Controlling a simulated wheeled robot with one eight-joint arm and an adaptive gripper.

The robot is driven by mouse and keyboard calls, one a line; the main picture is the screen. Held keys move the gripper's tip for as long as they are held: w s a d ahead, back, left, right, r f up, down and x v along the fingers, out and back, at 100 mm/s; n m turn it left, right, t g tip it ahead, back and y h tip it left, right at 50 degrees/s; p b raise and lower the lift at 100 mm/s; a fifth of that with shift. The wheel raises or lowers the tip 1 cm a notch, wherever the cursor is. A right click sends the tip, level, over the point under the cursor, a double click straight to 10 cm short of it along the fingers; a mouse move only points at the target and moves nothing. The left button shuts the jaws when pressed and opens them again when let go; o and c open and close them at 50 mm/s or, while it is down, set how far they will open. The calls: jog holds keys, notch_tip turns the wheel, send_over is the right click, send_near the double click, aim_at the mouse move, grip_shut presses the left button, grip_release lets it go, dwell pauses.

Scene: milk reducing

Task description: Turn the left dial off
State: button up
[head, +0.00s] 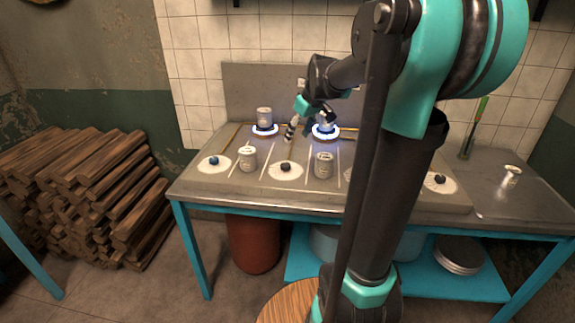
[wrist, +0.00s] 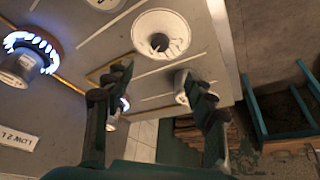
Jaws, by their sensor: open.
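The middle dial (head: 286,167) has a dark knob on a similar plate; a dark-knobbed dial (wrist: 160,42) also shows in the wrist view. My gripper (head: 291,131) is above the stove between the two burners, right of and behind the left dial, apart from it. Its fingers (wrist: 158,100) are spread and empty in the wrist view. A pale object behind one finger there is partly hidden; I cannot tell what it is.
The left burner (head: 265,130) and right burner (head: 338,136) glow blue, each under a can. A right dial (head: 440,180) lies beyond my arm.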

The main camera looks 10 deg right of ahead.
aim_at(286, 165)
jog(key=x, duration=1.5)
jog(key=shift+f, duration=0.25)
jog(key=shift+c, duration=0.6)
jog(key=c, duration=1)
jog(key=shift+a+m+t+h, duration=0.15)
jog(key=shift+m+h, duration=0.35)
jog(key=shift+m, duration=0.85)
jog(key=shift+a+m+t+h, duration=0.15)
jog(key=shift+m+h, duration=0.35)
jog(key=shift+m, duration=0.85)
jog(key=shift+c, duration=0.2)
jog(key=shift+d, duration=0.1)
jog(key=o, duration=1.2)
jog(key=shift+c, duration=0.2)
